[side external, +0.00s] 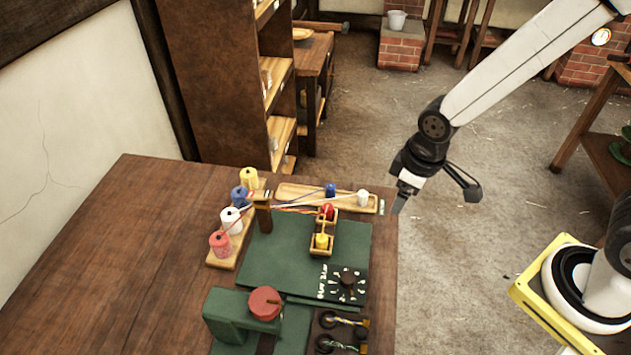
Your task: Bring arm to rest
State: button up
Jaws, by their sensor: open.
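My gripper (436,200) is open and empty. It hangs in the air at the right edge of the wooden table (110,245), pointing down, with its two fingers spread wide. My arm reaches to it from the upper right. On the table, several thread spools stand in a row on a wooden strip (243,246): yellow (249,178), blue (240,197), white (231,220) and red (220,243). Strands run from a wooden post (263,214) to the right. A small blue bobbin (330,190) and a white bobbin (362,198) sit at a wooden tray (296,192).
A two-part wooden box (332,239) holds a red and a yellow bobbin on the green mat (280,255). A green block with a red round top (265,303) stands in front. Shelves (235,75) rise behind.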

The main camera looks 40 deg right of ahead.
jog(key=s+d+r+m+t, duration=0.1)
jog(key=s+d+r+m, duration=0.1)
jog(key=d+m, duration=0.3)
jog(key=shift+s+d+r, duration=0.25)
jog(key=shift+d+r, duration=0.3)
jog(key=shift+d, duration=0.6)
